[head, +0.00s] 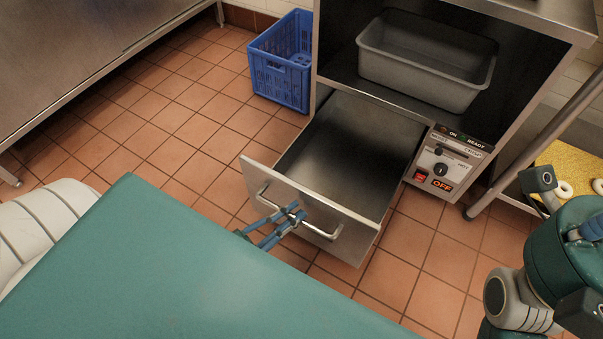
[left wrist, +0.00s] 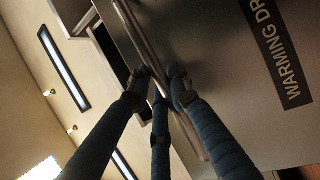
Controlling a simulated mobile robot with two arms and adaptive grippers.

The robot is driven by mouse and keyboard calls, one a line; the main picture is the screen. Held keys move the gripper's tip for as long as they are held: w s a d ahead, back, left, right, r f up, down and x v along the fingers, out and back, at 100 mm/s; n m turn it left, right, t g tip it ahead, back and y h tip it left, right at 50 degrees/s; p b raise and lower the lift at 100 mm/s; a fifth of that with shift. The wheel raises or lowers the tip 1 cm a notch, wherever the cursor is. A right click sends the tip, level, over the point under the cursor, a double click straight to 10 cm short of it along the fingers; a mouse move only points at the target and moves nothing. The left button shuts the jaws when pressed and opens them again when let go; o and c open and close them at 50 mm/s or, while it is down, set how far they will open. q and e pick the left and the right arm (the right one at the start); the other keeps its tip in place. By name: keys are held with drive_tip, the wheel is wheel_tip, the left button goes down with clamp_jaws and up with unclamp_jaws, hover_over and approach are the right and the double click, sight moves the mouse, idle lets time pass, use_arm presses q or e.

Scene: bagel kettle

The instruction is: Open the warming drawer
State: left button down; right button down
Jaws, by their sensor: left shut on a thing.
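The warming drawer (head: 345,150) is a steel drawer low in the steel cabinet, pulled well out over the tiled floor, and its inside looks empty. Its front panel carries a long bar handle (head: 325,232). My left gripper (head: 292,215) is shut on the handle near its middle. In the left wrist view the blue fingers (left wrist: 160,88) close around the bar, and the drawer front (left wrist: 235,90) with its "WARMING DR" label fills the right side. My right arm is at the lower right of the head view; its gripper's fingertips are not clearly seen.
A control panel (head: 447,165) with a knob and red switch is right of the drawer. A grey bin (head: 425,65) sits on the shelf above. A blue crate (head: 280,75) stands on the floor to the left. A yellow tray (head: 575,160) with bagels is at the right.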

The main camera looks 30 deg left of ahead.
use_arm(q)
drive_tip(key=shift+s+a, duration=0.1)
drive_tip(key=shift+s, duration=0.45)
drive_tip(key=c, duration=1.6)
unclamp_jaws()
drive_tip(key=shift+o, duration=0.2)
